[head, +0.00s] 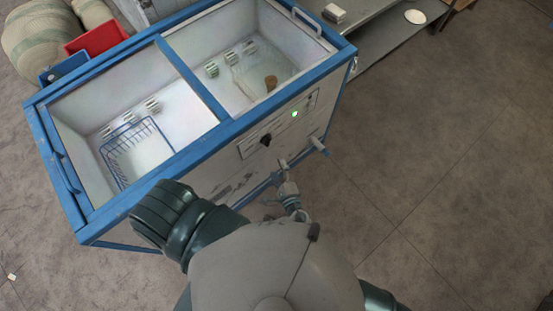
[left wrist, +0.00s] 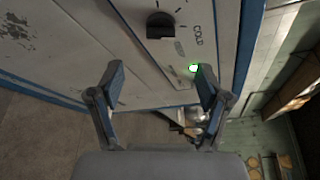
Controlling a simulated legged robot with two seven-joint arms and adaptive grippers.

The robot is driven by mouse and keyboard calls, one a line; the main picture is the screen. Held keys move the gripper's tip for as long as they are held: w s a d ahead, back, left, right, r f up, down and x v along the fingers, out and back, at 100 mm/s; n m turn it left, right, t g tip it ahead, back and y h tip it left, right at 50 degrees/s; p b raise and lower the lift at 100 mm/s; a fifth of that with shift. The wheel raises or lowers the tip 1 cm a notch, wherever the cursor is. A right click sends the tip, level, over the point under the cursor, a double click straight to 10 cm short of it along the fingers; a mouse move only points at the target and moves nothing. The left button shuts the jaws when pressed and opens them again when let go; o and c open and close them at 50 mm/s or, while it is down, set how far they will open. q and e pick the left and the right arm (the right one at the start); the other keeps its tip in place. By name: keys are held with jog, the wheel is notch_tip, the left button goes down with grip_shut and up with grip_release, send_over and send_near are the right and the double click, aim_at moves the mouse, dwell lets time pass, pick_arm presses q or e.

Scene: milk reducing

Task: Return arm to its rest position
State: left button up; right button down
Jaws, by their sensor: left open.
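My left gripper (head: 301,155) is in front of the freezer's control panel, with its two fingers spread and nothing between them. In the left wrist view, its open fingers (left wrist: 160,85) stand below the black knob (left wrist: 160,25) and near the lit green light (left wrist: 193,68). The blue-framed white chest freezer (head: 130,195) fills the upper left of the head view. The knob also shows in the head view (head: 265,140). My right gripper is not seen in either view.
Inside the freezer are a blue wire basket (head: 140,150), several small white-and-green items and a brown item (head: 271,82). A red bin (head: 97,38) and sacks (head: 40,40) stand behind it. A grey shelf (head: 400,35) is at upper right. The floor to the right is clear.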

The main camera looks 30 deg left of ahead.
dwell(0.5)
pick_arm(q)
jog(key=s+a+f+g+h, duration=0.1)
jog(key=s+f+g+h, duration=0.2)
jog(key=f, duration=0.7)
jog(key=s+a+f+g+h, duration=0.2)
jog(key=s+f, duration=0.2)
jog(key=f, duration=0.6)
jog(key=s+a+f+n+g+h, duration=0.2)
jog(key=s+f+n+g+h, duration=0.2)
jog(key=s+f+n, duration=0.6)
jog(key=s+f+h, duration=0.2)
jog(key=s+f, duration=0.5)
jog(key=s, duration=0.2)
jog(key=shift+s+a+n+g+h, duration=0.2)
jog(key=shift+a+n+g+h, duration=0.1)
jog(key=shift+a+g+h, duration=0.1)
